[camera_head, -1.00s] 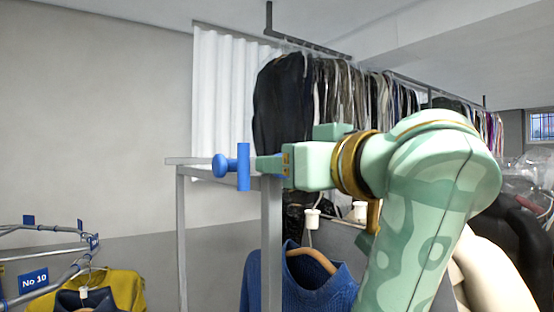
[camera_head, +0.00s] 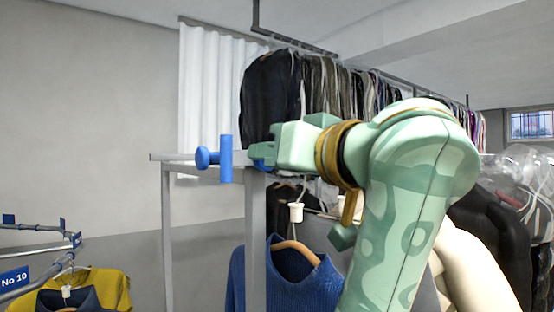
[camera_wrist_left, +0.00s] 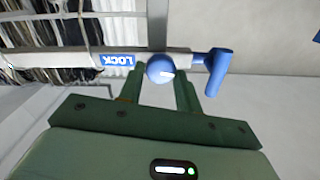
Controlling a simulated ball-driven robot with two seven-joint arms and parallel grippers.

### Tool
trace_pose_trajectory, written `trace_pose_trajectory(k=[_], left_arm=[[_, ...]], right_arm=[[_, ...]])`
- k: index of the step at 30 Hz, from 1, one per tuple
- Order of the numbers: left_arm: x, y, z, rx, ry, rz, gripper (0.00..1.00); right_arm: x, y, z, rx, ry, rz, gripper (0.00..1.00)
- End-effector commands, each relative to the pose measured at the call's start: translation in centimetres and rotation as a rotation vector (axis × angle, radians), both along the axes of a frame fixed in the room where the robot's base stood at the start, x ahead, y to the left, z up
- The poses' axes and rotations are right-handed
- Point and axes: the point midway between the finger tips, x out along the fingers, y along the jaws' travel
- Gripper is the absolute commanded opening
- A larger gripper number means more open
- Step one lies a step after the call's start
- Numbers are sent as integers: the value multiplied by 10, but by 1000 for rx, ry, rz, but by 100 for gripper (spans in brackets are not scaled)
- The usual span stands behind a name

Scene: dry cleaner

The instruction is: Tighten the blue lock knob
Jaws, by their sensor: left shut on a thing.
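The blue lock knob (camera_wrist_left: 158,68) is a round blue cap with a short white line, seen in the left wrist view. It sits on a light metal rail beside a blue LOCK label (camera_wrist_left: 117,60). My left gripper (camera_wrist_left: 160,84) is shut on the knob, with one green finger on each side of it. In the head view my left gripper (camera_head: 263,155) is at the top corner of the grey rack, and a bit of blue shows at its fingertips. The knob is mostly hidden there by the gripper. My right gripper is not in view.
A blue T-shaped handle (camera_head: 226,158) stands just left of my gripper. A blue sweater (camera_head: 300,280) hangs below, close to my arm. Dark clothes (camera_head: 270,95) hang behind. A numbered rail (camera_head: 40,252) with a yellow garment (camera_head: 100,287) is at lower left.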

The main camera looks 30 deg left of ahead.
Motion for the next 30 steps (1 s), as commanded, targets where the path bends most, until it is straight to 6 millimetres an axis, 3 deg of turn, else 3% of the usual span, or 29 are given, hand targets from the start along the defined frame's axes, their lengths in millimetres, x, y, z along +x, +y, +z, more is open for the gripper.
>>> trace_pose_trajectory(k=[30], left_arm=[[3,-1,-2,365,886,1,11]], right_arm=[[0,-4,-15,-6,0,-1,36]])
